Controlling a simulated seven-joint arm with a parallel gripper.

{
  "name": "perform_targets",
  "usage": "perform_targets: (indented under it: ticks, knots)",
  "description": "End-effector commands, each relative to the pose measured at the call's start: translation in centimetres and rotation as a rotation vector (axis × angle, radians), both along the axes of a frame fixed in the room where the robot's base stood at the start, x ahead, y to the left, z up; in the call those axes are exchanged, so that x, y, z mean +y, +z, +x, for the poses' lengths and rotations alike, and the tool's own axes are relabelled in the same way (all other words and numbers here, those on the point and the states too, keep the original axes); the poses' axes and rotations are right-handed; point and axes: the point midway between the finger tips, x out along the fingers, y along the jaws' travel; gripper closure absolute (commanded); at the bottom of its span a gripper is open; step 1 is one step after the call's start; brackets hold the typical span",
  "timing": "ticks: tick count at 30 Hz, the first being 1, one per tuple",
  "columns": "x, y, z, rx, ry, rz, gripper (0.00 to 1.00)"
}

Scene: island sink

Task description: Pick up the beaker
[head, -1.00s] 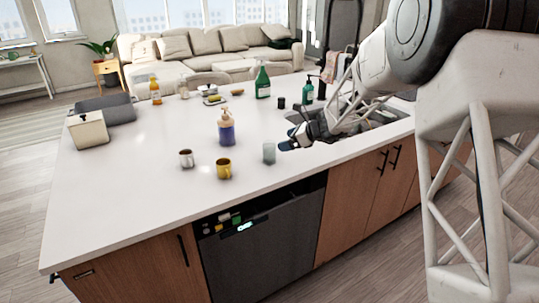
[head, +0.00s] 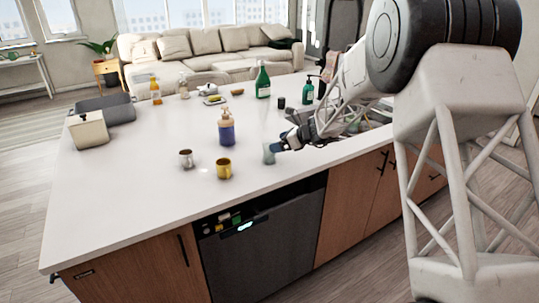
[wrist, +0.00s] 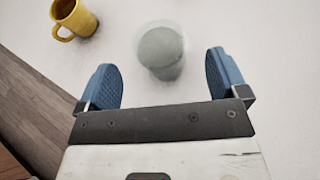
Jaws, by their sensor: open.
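The beaker (head: 268,154) is a small, clear, greyish-green vessel standing upright on the white island top, near its front edge. In the wrist view the beaker (wrist: 161,51) lies just beyond the fingertips, roughly centred between them and slightly left of the middle of the gap. My gripper (head: 279,146) is low beside the beaker, on its right in the head view. In the wrist view my gripper (wrist: 164,75) has its two blue pads spread wide with nothing held between them. Whether a finger touches the beaker cannot be told.
A yellow mug (head: 224,168) stands left of the beaker, with a metal cup (head: 186,158) farther left. A soap pump bottle (head: 226,127) stands behind them. A green bottle (head: 262,80) is farther back. The front left of the white countertop (head: 120,205) is clear.

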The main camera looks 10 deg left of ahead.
Motion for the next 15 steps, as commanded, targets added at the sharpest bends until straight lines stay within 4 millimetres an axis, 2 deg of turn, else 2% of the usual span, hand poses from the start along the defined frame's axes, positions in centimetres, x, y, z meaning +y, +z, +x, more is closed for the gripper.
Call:
perform_targets:
  ticks: [10, 15]
  knots:
    - [0.14, -0.11, 0.01, 0.0, 0.0, -0.001, 0.08]
    - [0.97, -0.67, 0.12, 0.001, 0.001, -0.001, 0.08]
